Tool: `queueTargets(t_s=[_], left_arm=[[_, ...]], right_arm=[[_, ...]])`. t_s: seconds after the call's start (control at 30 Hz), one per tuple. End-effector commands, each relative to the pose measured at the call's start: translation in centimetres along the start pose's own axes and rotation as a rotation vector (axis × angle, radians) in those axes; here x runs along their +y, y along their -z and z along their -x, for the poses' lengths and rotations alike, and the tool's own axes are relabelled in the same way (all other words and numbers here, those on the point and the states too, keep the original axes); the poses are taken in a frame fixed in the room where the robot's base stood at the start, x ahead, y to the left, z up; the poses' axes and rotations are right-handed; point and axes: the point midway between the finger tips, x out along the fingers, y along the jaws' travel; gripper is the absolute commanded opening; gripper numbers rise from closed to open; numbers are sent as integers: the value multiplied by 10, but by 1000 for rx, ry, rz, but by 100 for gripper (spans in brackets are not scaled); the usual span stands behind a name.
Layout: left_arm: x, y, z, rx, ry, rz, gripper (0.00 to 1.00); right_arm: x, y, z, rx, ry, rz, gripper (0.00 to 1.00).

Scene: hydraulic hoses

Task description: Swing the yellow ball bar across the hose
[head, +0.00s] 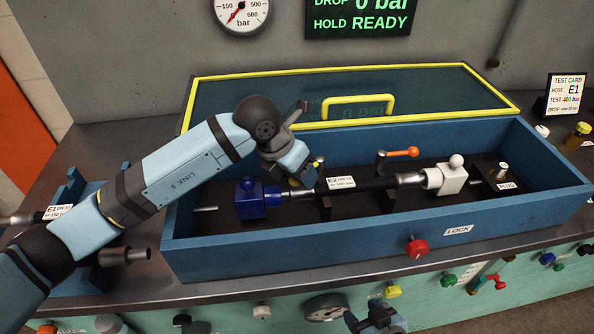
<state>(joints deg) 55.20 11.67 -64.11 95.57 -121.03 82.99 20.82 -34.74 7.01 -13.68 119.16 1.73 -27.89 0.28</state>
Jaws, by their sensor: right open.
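A blue open trough (330,238) holds a black hose (376,184) with metal ends and a white tag (341,182) reading E2. The hose runs between a dark blue block (250,200) and a white block (446,179). My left gripper (304,178) reaches down into the trough at the hose's left end. A small yellow ball (318,162) shows right beside its fingers; the rest of that bar is hidden. I cannot tell whether the fingers hold it. An orange-ended bar (402,152) stands behind the hose, further right. My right gripper (376,320) is open at the bottom edge, outside the trough.
The trough's clear lid (430,92), with yellow frame and handle, stands raised behind. A red knob (416,248) is on the front wall beside a LOCK label. Another hose rack (78,200) is at left. The display (360,18) reads HOLD READY.

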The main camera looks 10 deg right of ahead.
Motion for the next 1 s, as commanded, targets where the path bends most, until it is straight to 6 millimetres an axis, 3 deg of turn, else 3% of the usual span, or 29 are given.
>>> queueTargets(t_s=[0.2, 0.33, 0.8, 1.0], left_arm=[[0, 0, 1, 1, 0, 0, 53], [1, 0, 13, -1, -2, -1, 53], [0, 0, 112, -1, -2, -2, 53], [0, 0, 134, 0, -1, 0, 53]], right_arm=[[0, 0, 0, 0, 0, 0, 56], [0, 0, 0, 0, 0, 0, 56], [0, -1, 0, -2, 0, -1, 56], [0, -1, 0, -2, 0, -1, 56]])
